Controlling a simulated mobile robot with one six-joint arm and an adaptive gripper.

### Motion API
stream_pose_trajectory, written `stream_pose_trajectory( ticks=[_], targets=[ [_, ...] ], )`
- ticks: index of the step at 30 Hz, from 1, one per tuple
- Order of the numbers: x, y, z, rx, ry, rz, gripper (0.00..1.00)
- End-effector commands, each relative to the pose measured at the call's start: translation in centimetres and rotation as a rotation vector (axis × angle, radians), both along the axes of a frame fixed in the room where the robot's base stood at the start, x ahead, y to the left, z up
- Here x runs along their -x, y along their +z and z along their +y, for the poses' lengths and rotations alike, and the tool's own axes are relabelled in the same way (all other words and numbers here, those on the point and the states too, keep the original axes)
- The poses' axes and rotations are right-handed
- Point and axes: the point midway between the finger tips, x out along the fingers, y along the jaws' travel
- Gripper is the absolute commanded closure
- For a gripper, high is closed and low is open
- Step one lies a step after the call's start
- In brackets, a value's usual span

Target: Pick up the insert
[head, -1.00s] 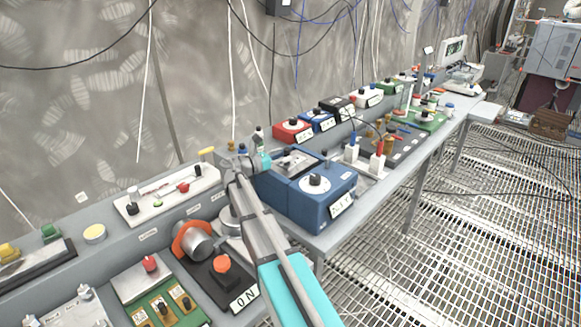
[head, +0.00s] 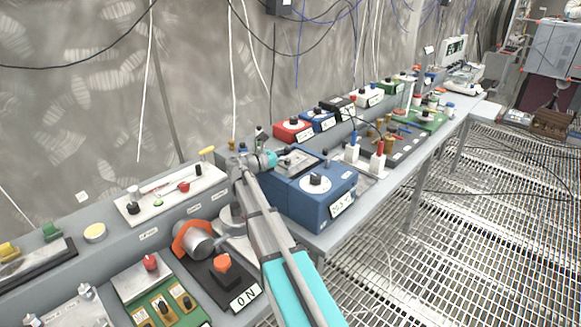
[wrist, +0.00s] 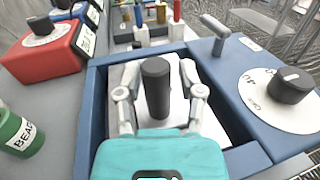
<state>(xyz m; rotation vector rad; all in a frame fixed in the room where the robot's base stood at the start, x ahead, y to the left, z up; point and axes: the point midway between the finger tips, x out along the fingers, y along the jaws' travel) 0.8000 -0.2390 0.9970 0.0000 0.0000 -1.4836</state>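What I take to be the insert is a white block (wrist: 179,112) with an upright black cylindrical handle (wrist: 156,85). It sits in the open recess of a blue box (wrist: 94,100). In the head view, the blue box (head: 298,205) stands on the bench right of my arm. My gripper (wrist: 160,95) is open over the recess in the wrist view, one finger on each side of the handle, with gaps between. In the head view, my gripper (head: 283,159) is small at the box's back left, and its fingers are hard to make out.
The blue box has a metal lever (wrist: 215,35) and a white dial with a black knob (wrist: 290,85) on the right. A red box (wrist: 45,55) and a green item marked "BEA" (wrist: 16,133) stand to the left. Upright red and white plugs (head: 377,160) stand beyond the box.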

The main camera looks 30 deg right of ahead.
Motion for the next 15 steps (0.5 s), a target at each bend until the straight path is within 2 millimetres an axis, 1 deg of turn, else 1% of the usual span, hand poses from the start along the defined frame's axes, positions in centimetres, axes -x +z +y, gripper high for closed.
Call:
stream_pose_trajectory(
  ticks=[1, 6, 15],
  targets=[
    [0.00, 0.00, -0.01, 0.000, 0.000, 0.000, 0.70],
    [0.02, 0.00, -0.04, 0.000, -0.001, 0.000, 1.00],
    [0.05, 0.04, -0.08, 0.001, -0.002, 0.000, 1.00]
  ],
)
